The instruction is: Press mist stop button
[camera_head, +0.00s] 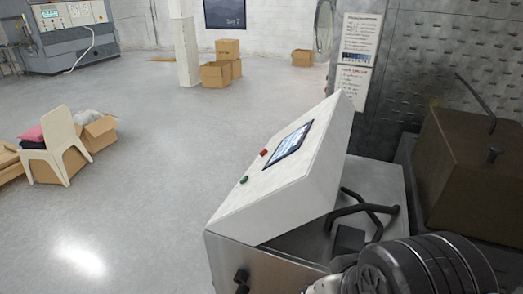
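A white, slanted control panel (318,158) stands in the middle of the view on a metal cabinet (262,270). It carries a small red button (263,153), a green button (244,180) and a lit screen (289,141). The red button is beyond the green one, near the screen's left edge. No label is readable, so I cannot tell which is the mist stop button. Part of my arm (430,265) shows dark and rounded at the bottom right, on the right side of the panel. My gripper is not recognisable in view.
Black hoses (365,209) and a dark block (348,240) are behind the panel. A dark brown box-like unit (470,170) stands at the right. A white chair (57,143) and cardboard boxes (215,74) stand apart. The floor left of the panel is clear.

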